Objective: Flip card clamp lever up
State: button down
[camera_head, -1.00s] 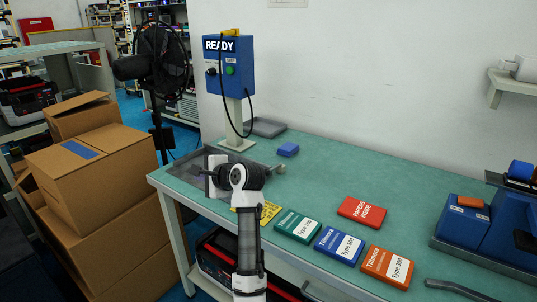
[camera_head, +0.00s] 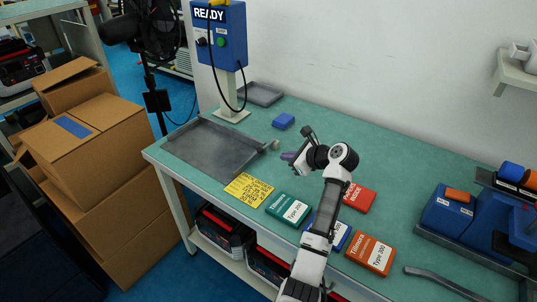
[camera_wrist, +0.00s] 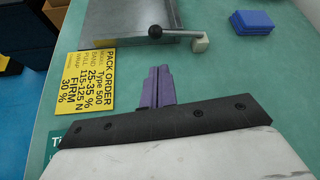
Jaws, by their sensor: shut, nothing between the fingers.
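A grey metal plate (camera_head: 212,142) lies at the left end of the green bench. At its right edge is a short lever (camera_head: 266,149) lying low beside a pale block (camera_head: 276,144). In the wrist view the lever (camera_wrist: 176,35) shows as a thin rod with a dark ball knob (camera_wrist: 155,32), running to the pale block (camera_wrist: 201,43). It looks like the clamp lever. My gripper (camera_head: 286,156) is just right of the lever, apart from it. Its purple fingers (camera_wrist: 160,72) are closed together and empty, pointing towards the lever.
A yellow pack order card (camera_head: 248,189), a teal box (camera_head: 288,209), an orange box (camera_head: 370,254) and a red box (camera_head: 359,197) lie near the front. A blue block (camera_head: 283,121) lies behind the lever. A post with a blue READY box (camera_head: 218,35) stands at the back.

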aim_at(268, 162)
jog(key=p+x, duration=0.1)
jog(key=x, duration=0.9)
jog(key=shift+p, duration=0.4)
jog(key=shift+w+r, duration=0.1)
jog(key=shift+w, duration=0.05)
jog(key=shift+r, duration=0.1)
jog(key=shift+r, duration=0.1)
